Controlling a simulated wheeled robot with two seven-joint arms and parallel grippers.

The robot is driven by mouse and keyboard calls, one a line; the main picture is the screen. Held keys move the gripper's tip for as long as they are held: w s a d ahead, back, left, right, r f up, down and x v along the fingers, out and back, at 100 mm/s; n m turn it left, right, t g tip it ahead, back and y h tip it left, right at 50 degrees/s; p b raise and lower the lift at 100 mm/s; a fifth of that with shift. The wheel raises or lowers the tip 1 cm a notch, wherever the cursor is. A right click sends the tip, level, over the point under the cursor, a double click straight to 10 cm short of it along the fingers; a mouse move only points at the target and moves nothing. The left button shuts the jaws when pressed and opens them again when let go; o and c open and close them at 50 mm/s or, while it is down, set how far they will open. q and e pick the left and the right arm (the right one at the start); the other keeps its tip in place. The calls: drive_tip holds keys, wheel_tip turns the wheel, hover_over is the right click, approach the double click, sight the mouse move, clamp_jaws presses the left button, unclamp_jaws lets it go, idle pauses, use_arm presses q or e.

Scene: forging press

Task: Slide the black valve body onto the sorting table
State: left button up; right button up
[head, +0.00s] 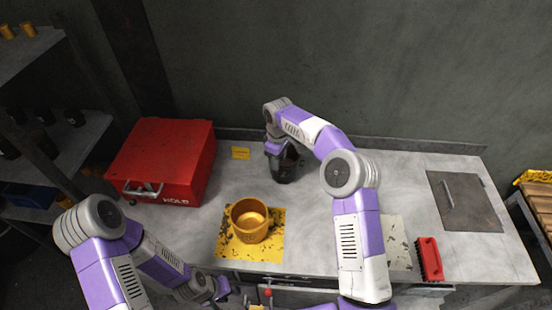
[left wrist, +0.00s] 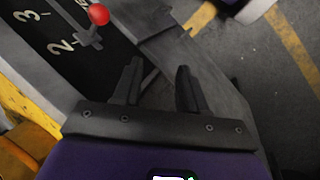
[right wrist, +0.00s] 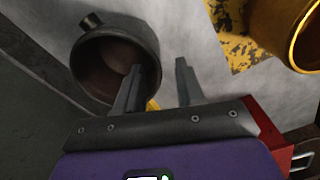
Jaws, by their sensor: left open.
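The black valve body (head: 287,170) stands on the grey worktop (head: 310,195) near the back wall, partly hidden by my right gripper (head: 276,148). In the right wrist view the black valve body (right wrist: 98,52) is a hollow cylinder with a small knob. There my right gripper (right wrist: 159,64) is open, with one finger overlapping the valve body's mouth and the other right of its rim. I cannot tell whether they touch. My left gripper (head: 222,292) is open and empty at the worktop's front edge; it also shows in the left wrist view (left wrist: 158,66). I cannot tell which surface is the sorting table.
A yellow valve body (head: 250,220) stands on a worn yellow patch (head: 228,247). A red box (head: 165,160) marked HOLD is at left. A red brush (head: 430,259) and a dark plate (head: 463,201) lie at right. A red-knobbed lever (left wrist: 98,14) is near my left gripper.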

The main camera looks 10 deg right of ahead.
sight(278, 179)
drive_tip(key=shift+w+f, duration=0.45)
drive_tip(key=shift+s+r, duration=0.2)
drive_tip(key=shift+s, duration=0.1)
drive_tip(key=shift+w+f, duration=0.1)
drive_tip(key=shift+f, duration=3.75)
clamp_jaws()
